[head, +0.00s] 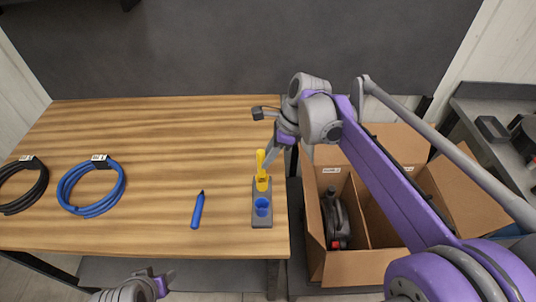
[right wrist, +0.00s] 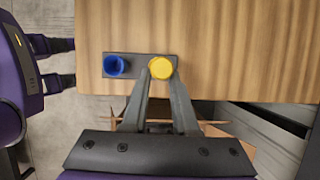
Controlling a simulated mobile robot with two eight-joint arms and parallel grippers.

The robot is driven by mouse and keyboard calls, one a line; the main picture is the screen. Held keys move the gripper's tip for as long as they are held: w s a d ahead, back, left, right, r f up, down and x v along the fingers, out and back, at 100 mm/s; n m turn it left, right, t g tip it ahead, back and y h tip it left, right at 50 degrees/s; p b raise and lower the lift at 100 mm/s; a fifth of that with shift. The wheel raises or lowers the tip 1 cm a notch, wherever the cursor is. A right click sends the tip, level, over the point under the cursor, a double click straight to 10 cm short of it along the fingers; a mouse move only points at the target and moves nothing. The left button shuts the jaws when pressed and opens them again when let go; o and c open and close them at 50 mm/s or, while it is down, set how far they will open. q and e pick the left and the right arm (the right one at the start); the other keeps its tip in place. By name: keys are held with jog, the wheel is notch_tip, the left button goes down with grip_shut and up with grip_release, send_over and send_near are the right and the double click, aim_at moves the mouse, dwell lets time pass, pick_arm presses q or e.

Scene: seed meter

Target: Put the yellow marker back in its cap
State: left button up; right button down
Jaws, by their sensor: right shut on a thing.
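The yellow marker (head: 260,158) stands nearly upright, directly above its yellow cap (head: 262,184) at the far end of a small grey holder (head: 262,210). The marker and cap line up, but I cannot tell how deep the tip sits. My right gripper (head: 266,160) is shut on the marker, coming from the right. In the right wrist view, its two fingers close on the yellow marker (right wrist: 160,68), seen end-on, which hides the cap.
A blue cap (head: 263,207) sits in the holder's near end, empty in the right wrist view. A blue marker (head: 198,209) lies on the wooden table (head: 150,130). A blue cable coil (head: 91,187) and a black coil (head: 22,186) lie left. An open cardboard box (head: 365,268) stands right.

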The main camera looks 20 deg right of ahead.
jog(key=shift+f, duration=0.1)
dwell(0.3)
jog(key=shift+f, duration=0.35)
jog(key=shift+f+b, duration=0.15)
jog(key=shift+b, duration=0.15)
jog(key=shift+f, duration=0.35)
jog(key=shift+f+b, duration=0.6)
jog(key=shift+f, duration=0.15)
dwell(1.2)
jog(key=c, duration=0.6)
grip_release()
